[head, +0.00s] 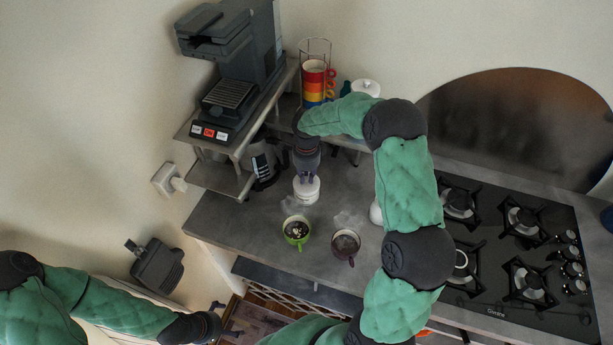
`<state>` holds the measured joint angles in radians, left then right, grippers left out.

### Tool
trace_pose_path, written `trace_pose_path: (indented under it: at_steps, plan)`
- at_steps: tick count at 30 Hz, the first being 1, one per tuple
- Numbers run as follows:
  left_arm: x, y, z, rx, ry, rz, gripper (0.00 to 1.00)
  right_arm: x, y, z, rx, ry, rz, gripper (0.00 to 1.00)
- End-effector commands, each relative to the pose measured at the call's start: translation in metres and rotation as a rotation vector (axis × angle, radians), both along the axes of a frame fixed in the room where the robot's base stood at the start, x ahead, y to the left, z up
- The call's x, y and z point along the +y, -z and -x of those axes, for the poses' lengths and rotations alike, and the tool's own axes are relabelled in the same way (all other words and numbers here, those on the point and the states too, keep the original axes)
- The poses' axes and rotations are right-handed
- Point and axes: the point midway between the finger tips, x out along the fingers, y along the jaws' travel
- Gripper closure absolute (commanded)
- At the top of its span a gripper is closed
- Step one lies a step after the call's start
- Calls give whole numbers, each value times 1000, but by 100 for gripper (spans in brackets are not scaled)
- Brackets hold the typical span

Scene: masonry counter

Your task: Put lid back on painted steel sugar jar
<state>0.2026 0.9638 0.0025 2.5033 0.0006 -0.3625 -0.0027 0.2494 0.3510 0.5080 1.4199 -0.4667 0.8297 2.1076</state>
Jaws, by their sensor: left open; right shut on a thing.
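A small white jar (306,194) with faint dark lettering stands upright on the grey counter, left of the middle of the head view. My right gripper (307,175) points down directly over it, with its fingers at the jar's top. It is shut on the lid, which is mostly hidden by the fingers; I cannot tell whether the lid touches the rim. My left gripper (232,319) is low in the view, in front of the counter, open and empty, well away from the jar.
A green cup (297,232) and a dark cup (345,244) stand in front of the jar. A coffee machine (232,95) on a metal stand is at left, stacked coloured mugs (314,82) and a white pot (366,88) behind. A gas hob (515,250) lies right.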

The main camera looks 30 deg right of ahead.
Motion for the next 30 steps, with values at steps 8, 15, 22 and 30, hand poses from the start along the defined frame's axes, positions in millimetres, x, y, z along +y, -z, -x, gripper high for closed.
trace_pose_path:
  at_steps: [8, 15, 22, 30]
  plan:
    - [0, 0, 0, 0, 0, 0, 0, 0, 0, 0, -1, 0, 0, 100]
    - [0, 0, 0, 0, 0, 0, 0, 0, 0, 0, -1, 0, 0, 54]
    - [0, 0, 0, 0, 0, 0, 0, 0, 0, 0, 0, 0, 0, 51]
    - [0, 0, 0, 0, 0, 0, 0, 0, 0, 0, 0, 0, 0, 30]
